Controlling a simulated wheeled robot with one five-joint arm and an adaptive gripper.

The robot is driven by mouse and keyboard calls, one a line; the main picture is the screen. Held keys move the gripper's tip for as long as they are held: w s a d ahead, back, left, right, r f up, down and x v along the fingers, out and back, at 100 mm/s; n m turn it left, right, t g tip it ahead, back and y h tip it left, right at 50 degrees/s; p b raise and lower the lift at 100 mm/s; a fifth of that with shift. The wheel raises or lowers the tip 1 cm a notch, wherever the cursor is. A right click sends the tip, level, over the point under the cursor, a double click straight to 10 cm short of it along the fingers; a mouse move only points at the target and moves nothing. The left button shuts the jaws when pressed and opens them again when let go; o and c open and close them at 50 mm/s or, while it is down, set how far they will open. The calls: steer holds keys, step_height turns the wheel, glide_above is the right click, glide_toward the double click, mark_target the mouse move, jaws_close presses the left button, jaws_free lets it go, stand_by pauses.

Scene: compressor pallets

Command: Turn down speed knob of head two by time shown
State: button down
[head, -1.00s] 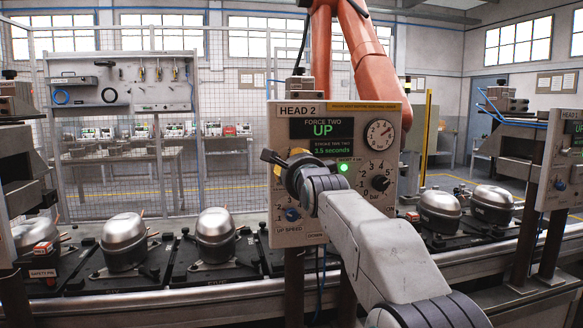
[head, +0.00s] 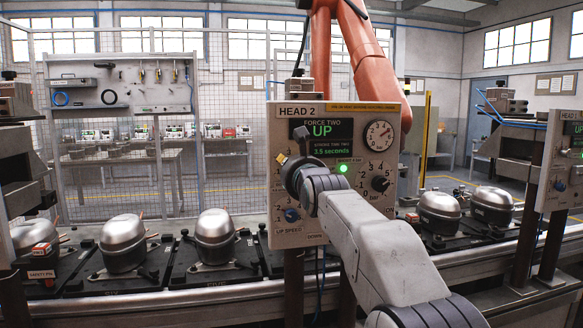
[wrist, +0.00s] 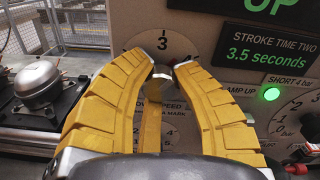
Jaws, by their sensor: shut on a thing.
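The head two panel (head: 375,225) stands in front of me, marked HEAD 2. Its display (head: 321,139) reads UP and STROKE TIME TWO 3.5 seconds; the time also shows in the wrist view (wrist: 262,52). My gripper (head: 291,170) is at the panel's left dial and hides most of it in the head view. In the wrist view, my yellow fingers (wrist: 164,72) are closed around a knob (wrist: 156,88) on a white dial (wrist: 150,42) with a 3 at its top. The knob's pointer is hidden. Its label is partly covered; SPEED shows.
A second knob (head: 291,214), labelled UP SPEED, sits just below my gripper. A black knob (head: 380,184) and a round gauge (head: 379,135) are on the panel's right. A green lamp (head: 343,168) is lit. Compressors (head: 123,243) stand on the conveyor (head: 190,303).

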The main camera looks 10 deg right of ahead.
steer(key=shift+m, duration=1.1)
steer(key=c, duration=0.9)
jaws_free()
steer(key=shift+s, duration=0.1)
steer(key=s, duration=1.1)
steer(key=shift+s, duration=0.4)
